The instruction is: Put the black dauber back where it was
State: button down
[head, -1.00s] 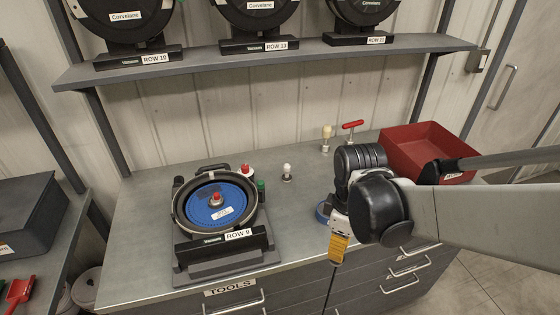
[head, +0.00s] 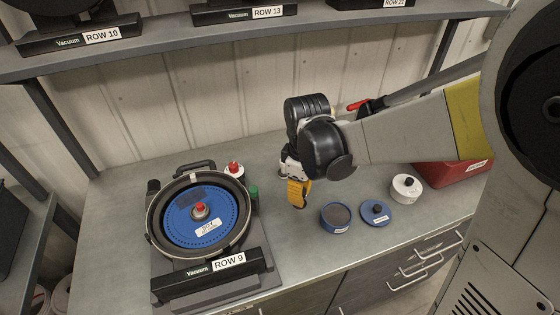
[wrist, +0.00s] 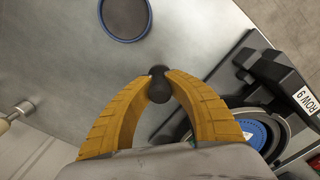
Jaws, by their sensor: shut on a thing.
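My gripper (head: 297,196) has yellow fingers and hangs over the bench between the blue-disc meter and an open blue tin (head: 336,229). In the wrist view the fingertips (wrist: 159,86) are shut on a small black rounded thing, which looks like the black dauber (wrist: 159,91). Its lower part and any contact with the bench cannot be made out. The tin is round and dark inside, and also shows at the top of the wrist view (wrist: 125,16). A blue lid (head: 375,211) with a black knob lies right of the tin.
The ROW 9 meter (head: 228,262) with its blue disc stands left. A red-capped white bottle (head: 235,171) and a green-capped one (head: 253,192) stand beside it. A white round container (head: 407,187) and a red tray (head: 450,175) are right. A shelf (head: 240,30) runs above.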

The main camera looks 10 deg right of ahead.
jog(key=shift+w+a+f+b, duration=0.3)
jog(key=shift+w+a+f, duration=0.75)
jog(key=shift+w+a, duration=0.15)
jog(key=shift+w+f+b, duration=0.1)
jog(key=shift+f+b, duration=0.75)
jog(key=shift+f, duration=1.1)
jog(key=shift+f, duration=0.15)
jog(key=c, duration=1.4)
grip_release()
jog(key=shift+o, duration=0.2)
